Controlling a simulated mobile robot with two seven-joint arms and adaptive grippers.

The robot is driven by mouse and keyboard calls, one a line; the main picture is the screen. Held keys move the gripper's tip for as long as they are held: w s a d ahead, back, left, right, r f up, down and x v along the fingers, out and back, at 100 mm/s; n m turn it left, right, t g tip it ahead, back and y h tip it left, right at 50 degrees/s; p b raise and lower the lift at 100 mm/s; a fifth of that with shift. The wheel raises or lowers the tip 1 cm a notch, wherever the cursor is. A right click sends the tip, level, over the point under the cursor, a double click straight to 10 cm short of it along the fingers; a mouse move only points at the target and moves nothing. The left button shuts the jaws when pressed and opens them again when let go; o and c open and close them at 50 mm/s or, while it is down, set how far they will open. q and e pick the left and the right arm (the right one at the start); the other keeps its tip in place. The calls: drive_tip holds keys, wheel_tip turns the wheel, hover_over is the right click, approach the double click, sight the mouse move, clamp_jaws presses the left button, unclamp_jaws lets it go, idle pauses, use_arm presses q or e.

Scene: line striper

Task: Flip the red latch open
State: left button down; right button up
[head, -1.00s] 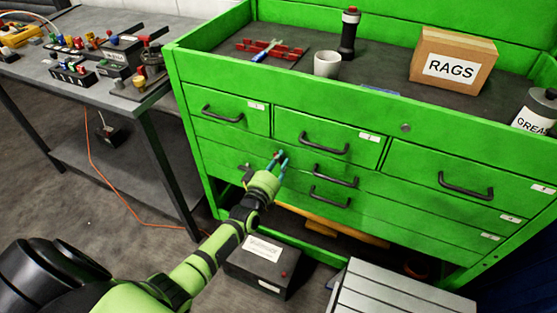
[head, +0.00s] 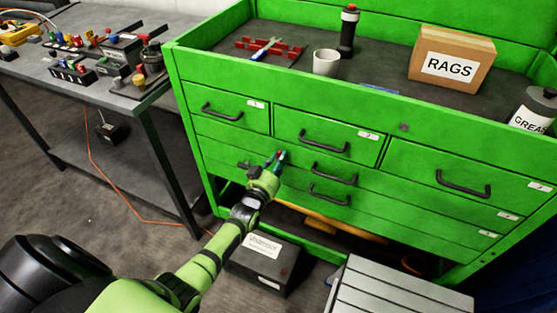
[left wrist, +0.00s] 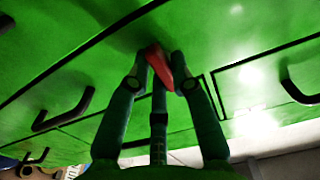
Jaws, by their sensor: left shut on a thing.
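The red latch (left wrist: 160,68) shows in the left wrist view against the green drawer front, between my fingertips. It is a small, narrow red piece lying at a slant. My left gripper (head: 277,158) is at the cabinet front, left of the middle drawer handles, and it also shows in the left wrist view (left wrist: 158,62). Its fingers are shut on the latch. In the head view the fingers mostly hide the latch. The latch lies close to the drawer face, and its mount cannot be made out. My right gripper is not in view.
The green cabinet (head: 240,150) has several drawers with dark protruding handles (head: 335,174) right of my gripper. A dark box (head: 265,263) and a grey ridged case (head: 395,292) stand on the floor below. A workbench (head: 150,100) stands at left.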

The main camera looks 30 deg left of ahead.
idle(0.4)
use_arm(q)
drive_tip(key=c, duration=1.1)
unclamp_jaws()
drive_tip(key=s, duration=1.2)
drive_tip(key=shift+d, duration=0.35)
